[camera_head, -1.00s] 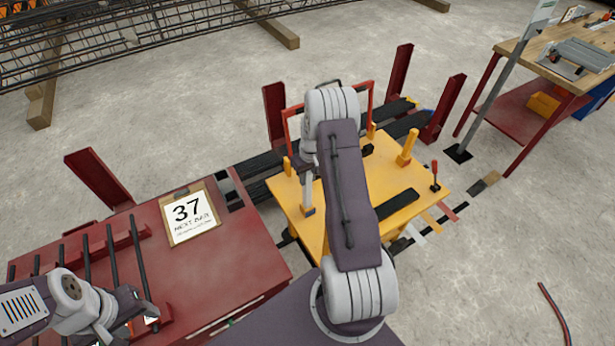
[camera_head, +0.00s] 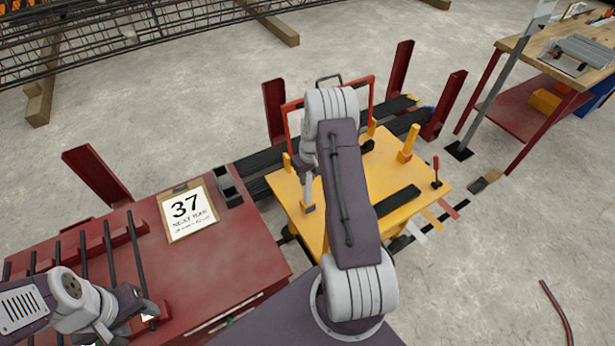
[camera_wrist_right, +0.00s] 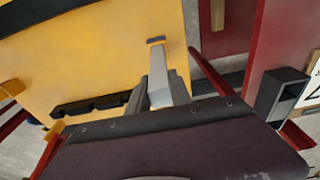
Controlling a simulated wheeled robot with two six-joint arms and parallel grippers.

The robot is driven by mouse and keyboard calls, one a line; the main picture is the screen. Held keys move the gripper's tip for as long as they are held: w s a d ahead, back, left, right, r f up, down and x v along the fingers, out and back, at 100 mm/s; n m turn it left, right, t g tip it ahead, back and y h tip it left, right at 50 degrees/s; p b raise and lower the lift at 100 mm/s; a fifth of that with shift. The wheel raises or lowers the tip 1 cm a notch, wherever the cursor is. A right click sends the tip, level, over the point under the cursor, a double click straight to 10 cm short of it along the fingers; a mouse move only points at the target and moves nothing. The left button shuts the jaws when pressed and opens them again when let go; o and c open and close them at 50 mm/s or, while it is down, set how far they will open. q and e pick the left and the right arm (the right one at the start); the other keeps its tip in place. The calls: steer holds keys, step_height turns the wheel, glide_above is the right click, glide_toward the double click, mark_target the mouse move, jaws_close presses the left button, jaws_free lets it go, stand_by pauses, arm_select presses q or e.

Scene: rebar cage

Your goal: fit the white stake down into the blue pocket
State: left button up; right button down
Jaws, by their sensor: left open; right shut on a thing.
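The white stake (camera_wrist_right: 160,88) is between the fingers of my right gripper (camera_wrist_right: 162,92), which is shut on it. In the head view my right gripper (camera_head: 307,178) is over the left part of the yellow table, partly hidden by my own arm. The small blue pocket (camera_head: 308,209) is on the table just below it; it also shows in the wrist view (camera_wrist_right: 156,39). The stake's far end meets the pocket in the wrist view; I cannot tell how deep it sits. My left gripper (camera_head: 142,314) is open at lower left, above the red bench.
The yellow table (camera_head: 285,190) carries yellow posts (camera_head: 408,143) and a black block (camera_head: 399,198). A red frame (camera_head: 371,100) stands behind my right arm. The red bench (camera_head: 245,250) at left holds dark bars and a clipboard (camera_head: 188,212) marked 37.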

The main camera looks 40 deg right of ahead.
steer(key=shift+f+b, duration=0.75)
steer(key=shift+f, duration=0.3)
steer(key=c, duration=1.1)
jaws_free()
steer(key=r, duration=0.6)
steer(key=s+r, duration=0.1)
steer(key=r, duration=0.2)
steer(key=shift+a, duration=0.1)
